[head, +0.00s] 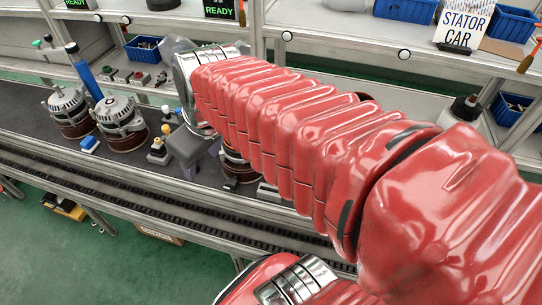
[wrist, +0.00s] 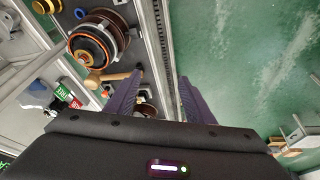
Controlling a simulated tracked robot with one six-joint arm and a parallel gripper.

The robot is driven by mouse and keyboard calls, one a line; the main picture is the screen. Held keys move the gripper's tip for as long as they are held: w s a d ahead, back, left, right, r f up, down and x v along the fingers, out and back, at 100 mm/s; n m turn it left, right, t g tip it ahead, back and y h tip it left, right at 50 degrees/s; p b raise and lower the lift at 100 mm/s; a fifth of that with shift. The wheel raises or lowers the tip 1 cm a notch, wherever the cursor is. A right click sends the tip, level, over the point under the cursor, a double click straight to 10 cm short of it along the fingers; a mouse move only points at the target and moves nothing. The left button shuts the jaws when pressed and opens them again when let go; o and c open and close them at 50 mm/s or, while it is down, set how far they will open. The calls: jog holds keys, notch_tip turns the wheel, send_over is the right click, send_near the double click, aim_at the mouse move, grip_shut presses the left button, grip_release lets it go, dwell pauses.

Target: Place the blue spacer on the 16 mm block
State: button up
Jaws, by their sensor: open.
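A small blue piece (head: 89,142) with a pale lower part sits on the dark bench in front of the alternators; it may be the blue spacer. A small blue part (wrist: 81,14) also shows near the top of the wrist view, but I cannot tell whether it is the same piece. I cannot make out which part is the 16 mm block. My gripper (wrist: 165,88) is open, its two purple fingers apart with nothing seen between them. In the head view my gripper is over the bench, right of the blue piece, and partly hidden by my red arm.
Two alternators (head: 121,122) (head: 68,108) stand on the bench at left. A blue upright cylinder (head: 88,78) rises behind the alternators. The bench's front rail (head: 120,190) borders the green floor.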

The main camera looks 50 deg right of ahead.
jog(key=w+d+f+n+g+y, duration=0.1)
jog(key=w+d+f+n, duration=0.1)
jog(key=d, duration=0.5)
jog(key=w+d+f+n+g, duration=0.1)
jog(key=w+d+f, duration=0.15)
jog(key=d, duration=0.55)
jog(key=s+d+f+n+y, duration=0.1)
jog(key=d+f+n, duration=0.1)
jog(key=d, duration=0.6)
jog(key=s+d+f+n+t+y, duration=0.1)
jog(key=d+f+n, duration=0.1)
jog(key=d+f, duration=0.3)
jog(key=d, duration=0.4)
jog(key=shift+s+d+f, duration=0.2)
jog(key=shift+d+f, duration=0.05)
jog(key=shift+x, duration=4.3)
jog(key=shift+a, duration=0.15)
jog(key=shift+x, duration=2.6)
jog(key=shift+a+r, duration=0.1)
jog(key=shift+a, duration=0.1)
jog(key=shift+c, duration=0.3)
